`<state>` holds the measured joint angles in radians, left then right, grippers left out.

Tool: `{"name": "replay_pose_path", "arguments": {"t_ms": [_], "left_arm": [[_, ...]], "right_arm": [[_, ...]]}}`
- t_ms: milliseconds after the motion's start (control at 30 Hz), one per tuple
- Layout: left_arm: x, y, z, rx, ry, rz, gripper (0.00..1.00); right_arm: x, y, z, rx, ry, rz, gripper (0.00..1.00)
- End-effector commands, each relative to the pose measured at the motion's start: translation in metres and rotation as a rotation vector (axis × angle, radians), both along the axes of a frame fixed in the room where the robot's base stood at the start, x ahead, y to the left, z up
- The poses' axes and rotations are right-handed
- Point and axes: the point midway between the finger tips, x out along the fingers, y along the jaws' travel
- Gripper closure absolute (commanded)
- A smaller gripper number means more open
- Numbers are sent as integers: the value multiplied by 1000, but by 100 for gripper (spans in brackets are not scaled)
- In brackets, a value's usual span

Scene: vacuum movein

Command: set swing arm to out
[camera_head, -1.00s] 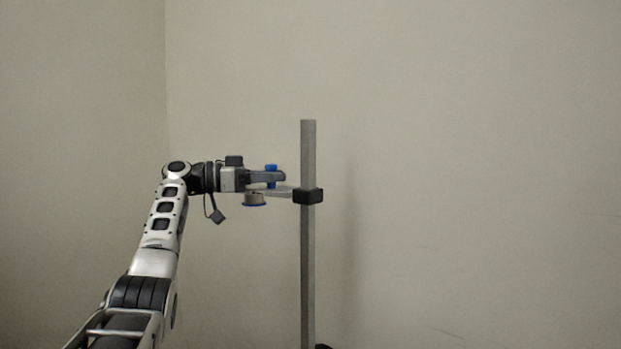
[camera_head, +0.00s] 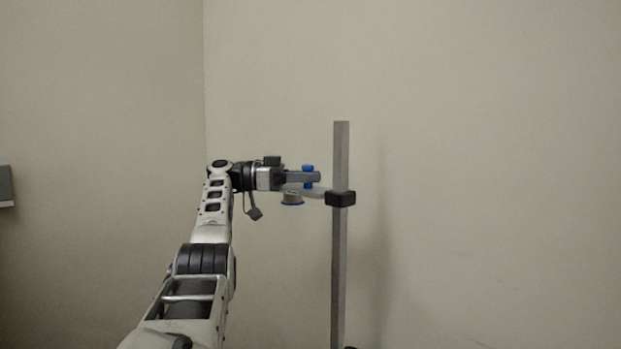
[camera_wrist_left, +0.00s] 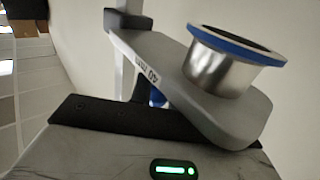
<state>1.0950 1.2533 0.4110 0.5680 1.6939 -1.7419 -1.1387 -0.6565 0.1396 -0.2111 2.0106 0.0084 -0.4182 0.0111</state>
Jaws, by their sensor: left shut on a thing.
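The swing arm (camera_head: 316,192) is a grey bar that reaches left from a black clamp (camera_head: 340,199) on a metal post (camera_head: 340,260). A metal cup with a blue rim (camera_head: 292,199) hangs at its free end. A blue knob (camera_head: 308,169) stands up from the bar. My left gripper (camera_head: 308,177) is shut on the blue knob, just above the bar. The left wrist view shows the swing arm (camera_wrist_left: 160,62) close up, with the cup (camera_wrist_left: 218,68) large and a bit of the blue knob (camera_wrist_left: 157,98) partly hidden. My right gripper is not in view.
A plain wall stands behind the post, with a room corner to its left. A grey object (camera_head: 6,187) shows at the left edge. The space right of the post looks clear.

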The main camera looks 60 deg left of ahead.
Motion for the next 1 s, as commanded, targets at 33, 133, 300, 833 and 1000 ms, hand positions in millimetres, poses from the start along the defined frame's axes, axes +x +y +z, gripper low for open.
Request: {"name": "replay_pose_path", "arguments": {"t_ms": [33, 133, 300, 833, 1000], "left_arm": [[-3, 2, 9, 1, -21, 10, 80], [-3, 1, 8, 2, -19, 8, 64], [-1, 1, 5, 1, -12, 5, 64], [-55, 29, 13, 0, -18, 9, 64], [-65, 34, 11, 2, -17, 9, 64]], "right_arm": [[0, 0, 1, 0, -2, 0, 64], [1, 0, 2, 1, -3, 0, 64], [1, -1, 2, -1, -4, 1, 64], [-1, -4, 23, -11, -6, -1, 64], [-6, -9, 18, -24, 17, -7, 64]]}}
